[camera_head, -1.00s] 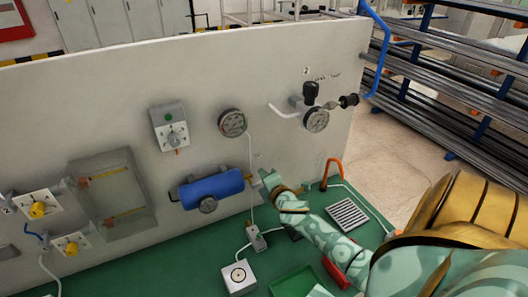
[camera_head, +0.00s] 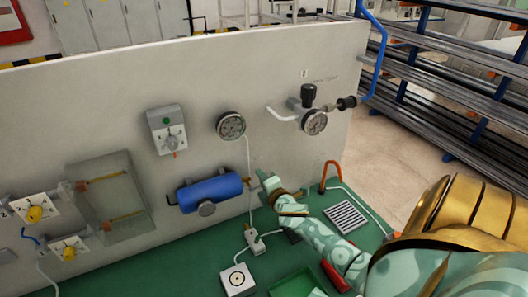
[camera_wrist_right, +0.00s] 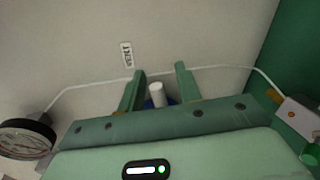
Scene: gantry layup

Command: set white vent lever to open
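My right gripper (camera_head: 262,177) is at the grey panel, just right of the blue cylinder (camera_head: 210,189). In the right wrist view its two fingers (camera_wrist_right: 159,86) are apart. A short white stub (camera_wrist_right: 157,94), which looks like the vent lever, stands between them with gaps on both sides. I cannot tell its setting. Blue shows behind the stub, and its base is hidden by the gripper. A small marked label (camera_wrist_right: 127,54) is on the panel close by; I cannot read it. In the head view the gripper hides the stub. My left gripper is not in view.
A round gauge (camera_head: 230,126) is on the panel above the cylinder, with a thin white cable running down past the gripper. Another gauge (camera_head: 314,123) with black knobs is at upper right. The green bench (camera_head: 190,273) holds a white box (camera_head: 237,280) and a grille (camera_head: 346,217).

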